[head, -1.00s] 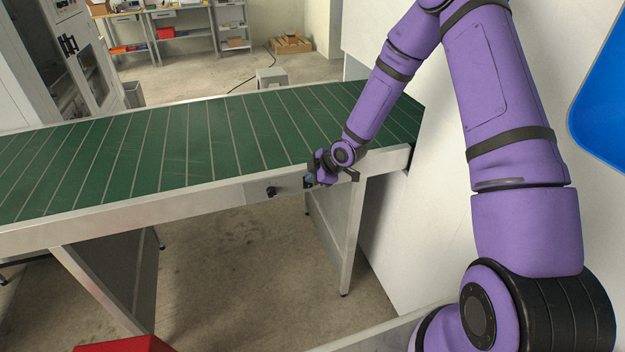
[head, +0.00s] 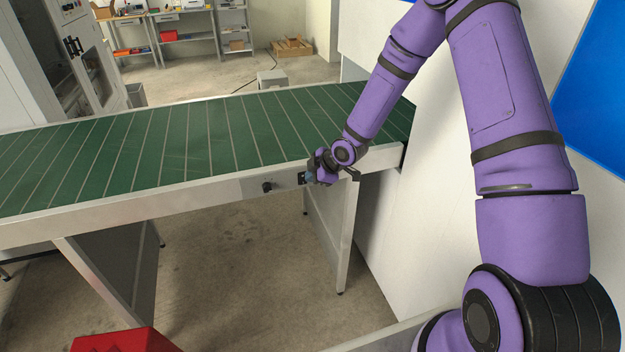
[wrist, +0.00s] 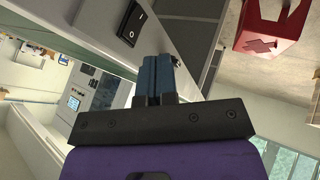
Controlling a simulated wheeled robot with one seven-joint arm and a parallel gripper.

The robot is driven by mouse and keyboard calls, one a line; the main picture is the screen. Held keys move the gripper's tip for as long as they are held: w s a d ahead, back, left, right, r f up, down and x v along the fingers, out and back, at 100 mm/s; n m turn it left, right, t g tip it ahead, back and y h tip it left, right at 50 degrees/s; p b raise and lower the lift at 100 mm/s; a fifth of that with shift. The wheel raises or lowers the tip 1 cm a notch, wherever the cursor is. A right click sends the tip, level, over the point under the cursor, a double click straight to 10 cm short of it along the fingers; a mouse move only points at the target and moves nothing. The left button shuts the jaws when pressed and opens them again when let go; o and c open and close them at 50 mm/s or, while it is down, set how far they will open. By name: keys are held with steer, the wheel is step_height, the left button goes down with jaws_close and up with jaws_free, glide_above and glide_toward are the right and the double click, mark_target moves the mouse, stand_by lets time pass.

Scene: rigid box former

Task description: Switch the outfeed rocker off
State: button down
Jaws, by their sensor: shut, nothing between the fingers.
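The outfeed rocker (wrist: 132,24) is a black switch with white I and O marks, set in the conveyor's pale side rail (wrist: 165,40). I cannot tell which half is pressed in.
The green conveyor belt (head: 190,145) runs above the rail. A white panel (head: 385,235) stands at the right. A red object (head: 125,341) is at the bottom left. Floor below the rail is open.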

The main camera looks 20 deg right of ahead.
steer(key=w+r+v, duration=0.1)
steer(key=v, duration=0.7)
steer(key=shift+w, duration=0.2)
steer(key=shift+d+r, duration=0.15)
steer(key=shift+r, duration=0.1)
steer(key=s+d+r+m+h, duration=0.35)
steer(key=s+r, duration=0.25)
steer(key=r, duration=0.4)
steer(key=s+d+r+m+h, duration=0.25)
steer(key=s+r+m, duration=0.35)
steer(key=r, duration=0.5)
steer(key=s+r+m, duration=0.2)
steer(key=s+r, duration=0.1)
steer(key=s, duration=0.5)
steer(key=s+a+r+m, duration=0.1)
steer(key=s+r+m, duration=0.1)
steer(key=s, duration=0.6)
steer(key=s+a+r+m+y, duration=0.1)
steer(key=s+r+m, duration=0.2)
steer(key=s, duration=0.5)
steer(key=shift+a+r+g, duration=0.25)
steer(key=shift+r+g, duration=0.15)
steer(key=shift+r, duration=0.4)
